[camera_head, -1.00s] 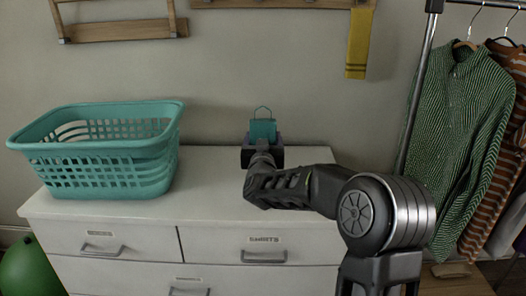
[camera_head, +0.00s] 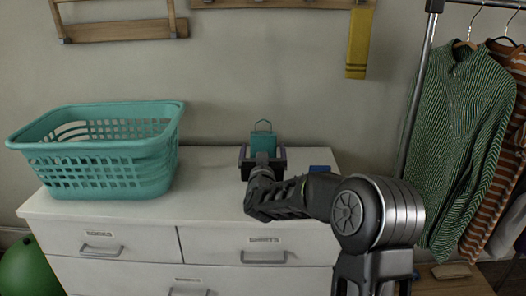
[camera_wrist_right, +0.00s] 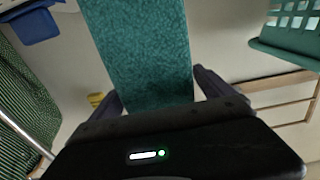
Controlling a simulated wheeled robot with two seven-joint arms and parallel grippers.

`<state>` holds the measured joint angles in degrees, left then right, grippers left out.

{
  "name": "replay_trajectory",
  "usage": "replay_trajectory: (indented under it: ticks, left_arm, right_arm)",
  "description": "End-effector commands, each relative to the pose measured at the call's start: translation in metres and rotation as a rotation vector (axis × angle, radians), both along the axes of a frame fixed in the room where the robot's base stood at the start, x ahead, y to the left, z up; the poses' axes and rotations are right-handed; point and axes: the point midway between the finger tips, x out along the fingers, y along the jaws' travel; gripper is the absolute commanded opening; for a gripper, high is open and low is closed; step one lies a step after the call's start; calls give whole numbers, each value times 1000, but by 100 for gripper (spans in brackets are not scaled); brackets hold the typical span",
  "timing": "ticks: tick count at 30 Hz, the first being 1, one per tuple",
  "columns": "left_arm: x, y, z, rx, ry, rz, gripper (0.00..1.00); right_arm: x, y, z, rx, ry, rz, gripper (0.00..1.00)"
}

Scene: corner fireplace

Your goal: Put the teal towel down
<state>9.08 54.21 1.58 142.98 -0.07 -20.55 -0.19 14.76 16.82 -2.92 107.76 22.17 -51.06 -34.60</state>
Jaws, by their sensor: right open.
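The teal towel (camera_head: 262,142) is upright with a thin loop on top, over the back of the white dresser (camera_head: 215,200). My right gripper (camera_head: 263,160) is at it, coming from the front. In the right wrist view the teal towel (camera_wrist_right: 145,50) runs between the two fingers of the right gripper (camera_wrist_right: 165,95), which are spread apart. The towel's lower part is hidden behind my gripper in the head view, so its contact with the dresser top cannot be seen. My left gripper is not in view.
A teal laundry basket (camera_head: 105,165) stands on the dresser's left side. A small blue item (camera_head: 320,169) lies at the back right, behind my arm. A yellow cloth (camera_head: 357,45) hangs on the wall. A clothes rack (camera_head: 420,80) with shirts is at right. The dresser's middle is clear.

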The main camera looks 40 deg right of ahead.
Motion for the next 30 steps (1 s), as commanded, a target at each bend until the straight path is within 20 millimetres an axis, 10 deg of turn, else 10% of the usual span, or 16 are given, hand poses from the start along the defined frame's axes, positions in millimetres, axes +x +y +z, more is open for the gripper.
replay_trajectory:
  ticks: [11, 30]
  left_arm:
    - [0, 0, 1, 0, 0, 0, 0]
    - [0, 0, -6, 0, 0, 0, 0]
  right_arm:
    - [-9, 8, 2, 1, -1, 1, 91]
    - [-94, 71, -2, -1, -1, 0, 91]
